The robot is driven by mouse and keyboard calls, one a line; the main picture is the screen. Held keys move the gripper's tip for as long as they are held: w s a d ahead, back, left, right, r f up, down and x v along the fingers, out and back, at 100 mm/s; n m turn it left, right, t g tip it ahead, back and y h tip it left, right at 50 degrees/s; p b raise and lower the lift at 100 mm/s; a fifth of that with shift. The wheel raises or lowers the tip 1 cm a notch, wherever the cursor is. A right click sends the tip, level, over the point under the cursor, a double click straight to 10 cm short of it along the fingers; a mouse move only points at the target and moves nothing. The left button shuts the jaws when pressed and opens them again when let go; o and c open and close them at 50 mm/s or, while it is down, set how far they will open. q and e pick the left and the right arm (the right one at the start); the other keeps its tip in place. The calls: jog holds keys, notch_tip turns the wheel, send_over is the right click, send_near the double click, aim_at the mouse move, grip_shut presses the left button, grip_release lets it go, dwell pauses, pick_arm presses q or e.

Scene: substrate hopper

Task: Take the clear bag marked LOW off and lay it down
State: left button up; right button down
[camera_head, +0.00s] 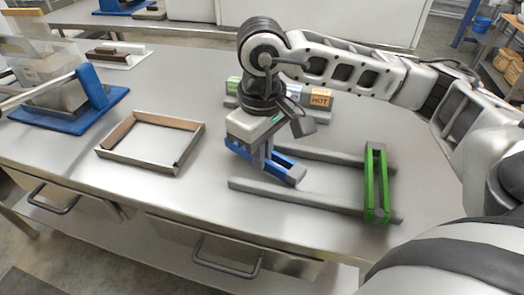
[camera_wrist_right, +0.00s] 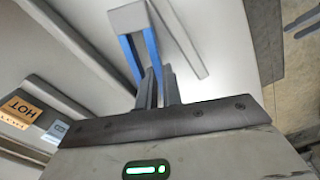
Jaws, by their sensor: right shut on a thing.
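No marking LOW can be read in either view. A clear, see-through container or bag (camera_head: 62,92) stands on a blue stand (camera_head: 97,88) at the far left; I cannot tell whether it is the bag named. My right gripper (camera_head: 262,158) points down over the bench and is shut on a blue double-bar piece (camera_head: 284,168). The wrist view shows the right gripper's fingers (camera_wrist_right: 158,88) around the near part of the blue bars (camera_wrist_right: 138,50), which have a grey end block. My left gripper is not in view.
A green double-bar piece (camera_head: 376,185) lies across the right ends of the rails. An open, shallow metal frame (camera_head: 150,145) lies left of centre. Behind my right wrist stand labelled blocks, one reading HOT (camera_head: 320,98). The bench is clear between frame and rails.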

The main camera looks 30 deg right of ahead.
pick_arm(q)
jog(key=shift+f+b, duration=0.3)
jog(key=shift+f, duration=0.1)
pick_arm(e)
jog(key=shift+f, duration=0.3)
jog(key=c, duration=1.5)
grip_release()
